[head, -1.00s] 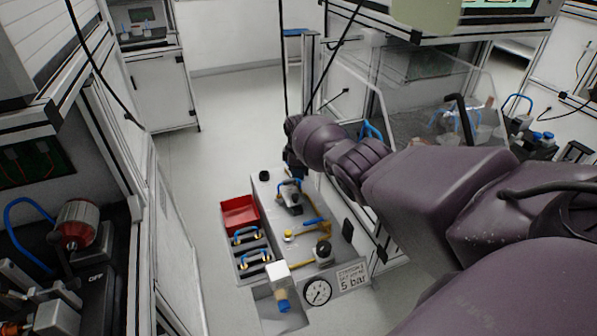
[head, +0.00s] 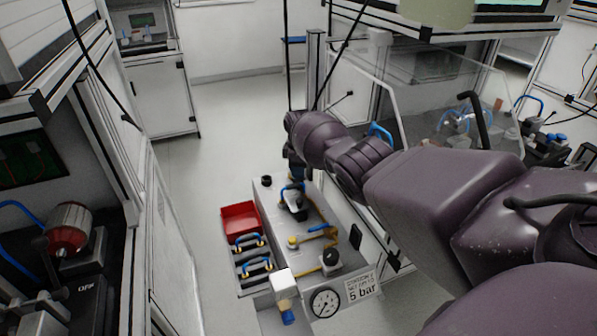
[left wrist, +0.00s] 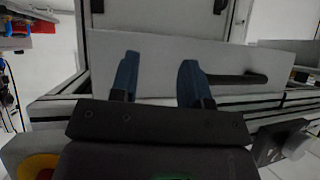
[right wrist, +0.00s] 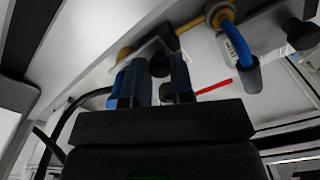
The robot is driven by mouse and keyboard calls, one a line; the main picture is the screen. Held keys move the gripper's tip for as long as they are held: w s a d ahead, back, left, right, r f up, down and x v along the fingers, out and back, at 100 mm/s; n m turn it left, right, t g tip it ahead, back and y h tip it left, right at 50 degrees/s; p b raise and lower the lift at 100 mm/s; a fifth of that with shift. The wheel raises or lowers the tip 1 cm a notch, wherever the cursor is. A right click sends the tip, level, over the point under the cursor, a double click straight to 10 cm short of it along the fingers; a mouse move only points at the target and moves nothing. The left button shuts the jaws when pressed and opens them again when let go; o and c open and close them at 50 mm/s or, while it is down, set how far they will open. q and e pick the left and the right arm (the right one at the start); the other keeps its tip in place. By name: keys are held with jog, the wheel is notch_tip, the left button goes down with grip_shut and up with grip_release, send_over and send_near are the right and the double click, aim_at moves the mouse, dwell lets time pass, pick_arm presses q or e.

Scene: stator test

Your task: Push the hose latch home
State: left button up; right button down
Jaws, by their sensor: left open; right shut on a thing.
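I cannot tell whether this is the hose latch. The blue hose (right wrist: 235,43) runs into a grey fitting (right wrist: 248,76) right of the fingers, apart from them. My left gripper (left wrist: 158,80) is open and empty, in front of a pale panel (left wrist: 150,60); it does not show in the head view.
The unit carries a yellow pipe (head: 318,234), a black knob (head: 331,258) and a pressure gauge (head: 325,303). A red bin (head: 240,218) and blue-handled parts (head: 250,242) stand left of it. A clear guard (head: 430,100) is to the right. The floor (head: 215,125) behind is clear.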

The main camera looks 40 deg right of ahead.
jog(key=c, duration=1.4)
grip_release()
pick_arm(q)
jog(key=shift+s+a+f, duration=0.1)
jog(key=shift+s+f, duration=0.05)
jog(key=shift+s, duration=0.1)
pick_arm(e)
jog(key=shift+o, duration=0.8)
jog(key=shift+w, duration=0.1)
jog(key=shift+r, duration=0.1)
pick_arm(q)
jog(key=shift+s+a+r+p, duration=0.15)
jog(key=shift+r+p, duration=0.4)
jog(key=shift+p, duration=0.3)
jog(key=shift+s+d+r+p, duration=0.1)
jog(key=shift+r+p, duration=0.45)
jog(key=shift+p, duration=0.3)
pick_arm(e)
notch_tip(320, 180, up, 11)
jog(key=shift+f, duration=0.2)
pick_arm(q)
jog(key=shift+a, duration=0.1)
